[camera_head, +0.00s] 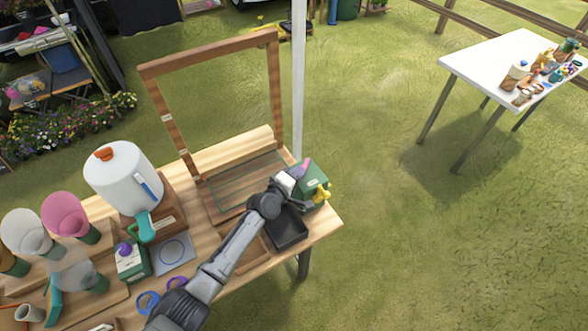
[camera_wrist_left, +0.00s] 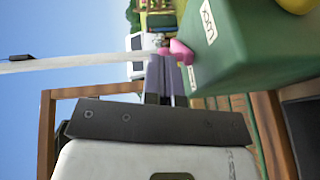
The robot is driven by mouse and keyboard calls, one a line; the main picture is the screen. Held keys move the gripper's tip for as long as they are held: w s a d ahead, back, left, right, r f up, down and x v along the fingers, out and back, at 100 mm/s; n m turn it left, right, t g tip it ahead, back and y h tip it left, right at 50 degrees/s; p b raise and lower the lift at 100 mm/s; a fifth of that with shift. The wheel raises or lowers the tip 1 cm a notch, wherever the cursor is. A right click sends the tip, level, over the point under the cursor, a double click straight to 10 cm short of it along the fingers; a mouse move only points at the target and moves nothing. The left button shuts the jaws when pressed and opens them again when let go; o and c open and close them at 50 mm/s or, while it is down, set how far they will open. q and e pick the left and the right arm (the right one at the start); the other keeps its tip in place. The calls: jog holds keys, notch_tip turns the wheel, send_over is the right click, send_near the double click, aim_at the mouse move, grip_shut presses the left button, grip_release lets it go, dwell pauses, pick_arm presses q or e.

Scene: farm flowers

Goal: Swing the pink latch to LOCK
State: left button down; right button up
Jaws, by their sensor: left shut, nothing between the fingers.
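The green latch box (camera_head: 315,186) stands at the right end of the wooden bench, and its side fills the upper right of the left wrist view (camera_wrist_left: 245,45). The pink latch (camera_head: 303,167) sticks out from the box; it also shows in the left wrist view (camera_wrist_left: 181,52). My left gripper (camera_head: 292,176) is shut and empty, its fingertips (camera_wrist_left: 168,62) close beside the latch. I cannot tell whether they touch it. A white label (camera_wrist_left: 208,20) with dark letters is on the box, seen turned and not clearly readable. My right gripper is in neither view.
A yellow object (camera_head: 322,193) is on the box's near right side. A black tray (camera_head: 288,232) lies just in front of the box. A wooden frame (camera_head: 273,85) stands behind my gripper, near a white pole (camera_head: 299,80). Grass lies to the right.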

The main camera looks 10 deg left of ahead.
pick_arm(q)
jog(key=shift+d, duration=0.55)
jog(key=shift+s+a+r+p, duration=0.15)
jog(key=shift+s+a+p, duration=0.2)
jog(key=s+d+p+v, duration=0.1)
jog(key=d+p+v, duration=0.1)
jog(key=v, duration=1)
jog(key=shift+p, duration=0.6)
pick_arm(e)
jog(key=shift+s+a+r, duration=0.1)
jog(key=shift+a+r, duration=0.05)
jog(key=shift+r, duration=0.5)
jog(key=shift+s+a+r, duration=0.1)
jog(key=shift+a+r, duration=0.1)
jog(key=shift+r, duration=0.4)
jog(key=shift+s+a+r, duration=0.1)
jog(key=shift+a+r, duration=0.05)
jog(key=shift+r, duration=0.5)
pick_arm(q)
jog(key=shift+r, duration=0.1)
